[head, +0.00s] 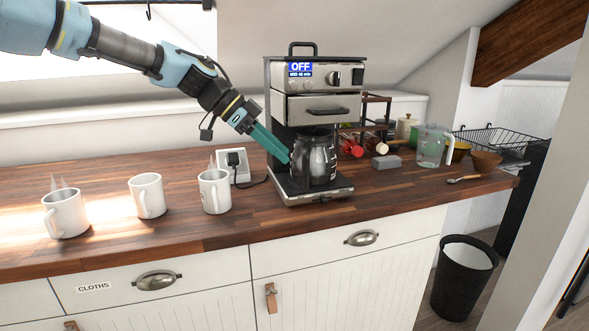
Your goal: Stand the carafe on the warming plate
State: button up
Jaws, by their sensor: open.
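The glass carafe (315,158) with dark trim is upright in the lower bay of the coffee maker (313,108). It appears to rest on the warming plate, which it mostly covers; the machine's base (322,194) shows below it. My gripper (286,157) has teal fingers and reaches down from the upper left. Its tips are right beside the carafe's left side. The fingers overlap in this view, and whether they touch the carafe cannot be told. The machine's display (300,69) reads OFF.
Several white mugs, including one (214,191) near the machine, stand on the wooden counter (120,236) at left. A wall socket with a plug (235,163) is behind. At right are a clear jug (432,146), a spoon (463,179) and a wire rack (490,143). The front counter is clear.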

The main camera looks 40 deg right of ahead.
jog(key=v, duration=0.5)
jog(key=shift+b, duration=0.35)
jog(key=shift+s, duration=0.1)
